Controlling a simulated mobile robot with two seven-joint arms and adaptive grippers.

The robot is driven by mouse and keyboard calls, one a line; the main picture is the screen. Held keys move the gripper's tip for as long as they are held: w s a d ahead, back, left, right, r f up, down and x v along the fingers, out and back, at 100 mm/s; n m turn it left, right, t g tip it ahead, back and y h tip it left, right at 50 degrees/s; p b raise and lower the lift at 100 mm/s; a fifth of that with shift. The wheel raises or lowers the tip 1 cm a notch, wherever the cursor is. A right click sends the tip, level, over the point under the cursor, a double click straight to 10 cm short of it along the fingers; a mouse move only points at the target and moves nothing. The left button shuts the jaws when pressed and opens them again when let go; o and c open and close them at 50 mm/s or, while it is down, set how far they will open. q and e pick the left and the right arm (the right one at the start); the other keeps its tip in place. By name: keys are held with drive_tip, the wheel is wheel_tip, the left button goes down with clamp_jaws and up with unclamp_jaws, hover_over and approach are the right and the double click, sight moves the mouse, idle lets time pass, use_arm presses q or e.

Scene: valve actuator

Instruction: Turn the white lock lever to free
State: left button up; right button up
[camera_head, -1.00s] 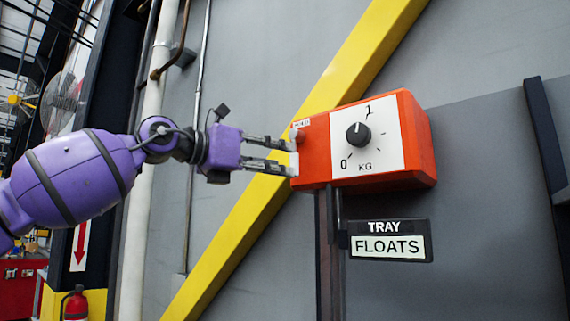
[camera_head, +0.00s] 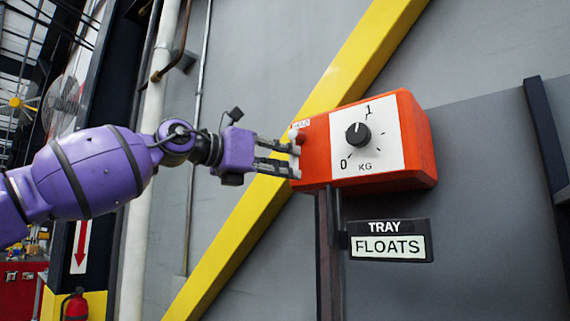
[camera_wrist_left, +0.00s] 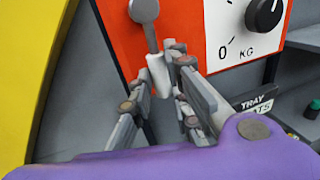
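The white lock lever (camera_wrist_left: 158,74) hangs nearly straight down on a grey shaft from a round pivot on the orange box's face in the left wrist view. In the head view only a small pale part of the lever (camera_head: 295,137) shows at the box's left end; my fingers hide most of the rest. My left gripper (camera_head: 296,161) is at that end, its two fingers spread apart. In the wrist view its fingers (camera_wrist_left: 160,80) stand on either side of the white grip, with some gap visible; contact is unclear. My right gripper is not in view.
The orange box (camera_head: 418,140) carries a black knob (camera_head: 358,134) on a white KG dial, right of the lever. A TRAY FLOATS sign (camera_head: 390,240) hangs below. A yellow diagonal beam (camera_head: 240,222) runs behind my gripper. A dark post (camera_head: 328,260) supports the box.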

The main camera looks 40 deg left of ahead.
use_arm(q)
drive_tip(key=shift+a, duration=0.1)
clamp_jaws()
drive_tip(key=a+r+m+g+y+p, duration=0.1)
drive_tip(key=a+r+m+y, duration=0.1)
drive_tip(key=a+m, duration=0.3)
drive_tip(key=r+m, duration=0.1)
drive_tip(key=m, duration=0.3)
drive_tip(key=shift+w+a+r+m+g, duration=0.15)
drive_tip(key=shift+r+m+g, duration=0.15)
drive_tip(key=shift+g, duration=0.1)
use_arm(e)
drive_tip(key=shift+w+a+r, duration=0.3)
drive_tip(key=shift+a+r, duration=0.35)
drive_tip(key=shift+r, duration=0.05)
use_arm(q)
drive_tip(key=shift+p, duration=0.3)
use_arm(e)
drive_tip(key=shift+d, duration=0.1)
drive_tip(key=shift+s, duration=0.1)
use_arm(q)
drive_tip(key=o, duration=0.9)
unclamp_jaws()
